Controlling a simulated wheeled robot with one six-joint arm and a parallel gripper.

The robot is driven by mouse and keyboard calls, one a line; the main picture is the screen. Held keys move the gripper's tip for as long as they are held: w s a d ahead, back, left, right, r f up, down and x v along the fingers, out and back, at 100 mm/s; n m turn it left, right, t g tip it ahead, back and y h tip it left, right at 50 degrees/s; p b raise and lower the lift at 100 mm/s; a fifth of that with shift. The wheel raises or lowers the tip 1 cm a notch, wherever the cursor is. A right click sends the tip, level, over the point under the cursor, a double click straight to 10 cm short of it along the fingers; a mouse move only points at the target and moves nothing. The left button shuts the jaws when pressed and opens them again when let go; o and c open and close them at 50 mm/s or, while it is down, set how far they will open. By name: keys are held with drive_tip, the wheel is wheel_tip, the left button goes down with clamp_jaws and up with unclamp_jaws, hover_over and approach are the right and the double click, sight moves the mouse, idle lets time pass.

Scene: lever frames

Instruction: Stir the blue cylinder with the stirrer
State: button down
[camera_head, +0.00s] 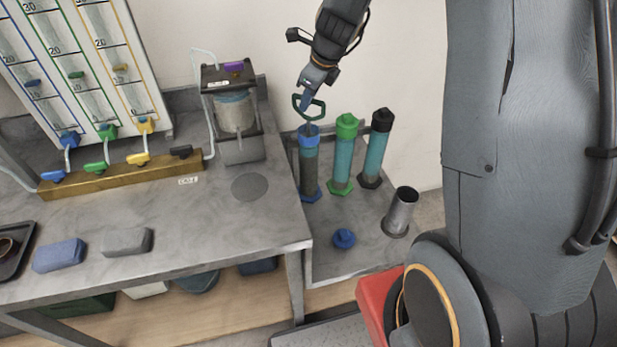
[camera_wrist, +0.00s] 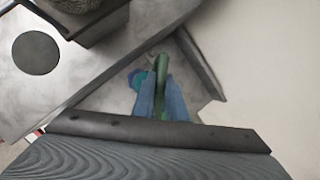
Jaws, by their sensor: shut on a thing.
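The blue cylinder (camera_head: 309,170) is a tall tube with a blue collar and blue foot, upright on the lower side table; its top appears uncapped. Its blue cap (camera_head: 344,238) lies in front of it. My gripper (camera_head: 306,101) is above the blue cylinder, shut on the stirrer's dark green loop handle (camera_head: 322,109). In the wrist view, the blue fingers of my gripper (camera_wrist: 162,98) are on both sides of the green stirrer (camera_wrist: 161,72). The stirrer's lower part is hidden, so I cannot tell how deep it reaches into the cylinder.
Right of it stand a green-capped cylinder (camera_head: 342,155) and a black-capped cylinder (camera_head: 377,150). A metal cup (camera_head: 401,212) stands at the front right. The higher bench (camera_head: 220,220) on the left carries a beaker device (camera_head: 235,115) and a brass valve bar (camera_head: 120,178).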

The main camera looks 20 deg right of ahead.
wheel_tip(320, 180, up, 8)
drive_tip(key=p, duration=0.8)
drive_tip(key=shift+f+p, duration=0.15)
drive_tip(key=shift+p, duration=0.15)
drive_tip(key=shift+f, duration=0.1)
wheel_tip(320, 180, up, 7)
drive_tip(key=shift+f, duration=0.2)
wheel_tip(320, 180, up, 8)
drive_tip(key=shift+f, duration=0.25)
idle(0.7)
